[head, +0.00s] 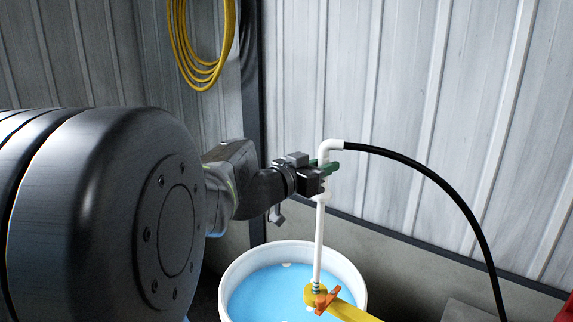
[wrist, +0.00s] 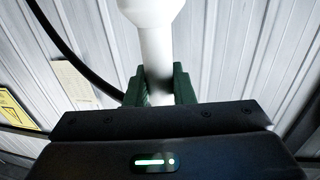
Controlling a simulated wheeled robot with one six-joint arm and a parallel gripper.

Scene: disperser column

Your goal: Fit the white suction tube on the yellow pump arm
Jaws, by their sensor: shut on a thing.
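The white suction tube (head: 319,235) stands upright, with an elbow at its top joined to a black hose (head: 440,181). My gripper (head: 324,172) is shut on the tube just below the elbow; its green fingers (wrist: 160,86) sit on both sides of the white tube (wrist: 155,45) in the wrist view. The tube's lower end meets a small metal fitting near the end of the yellow pump arm (head: 345,311). An orange lever (head: 326,299) is beside that fitting. I cannot tell whether the tube is seated on the fitting or only just above it.
A white bucket (head: 357,286) with blue liquid (head: 262,295) is below the tube, and the yellow arm reaches over its rim. A corrugated metal wall (head: 400,75) stands behind. A yellow coiled hose (head: 200,75) hangs at the upper left. A red thing shows at the right edge.

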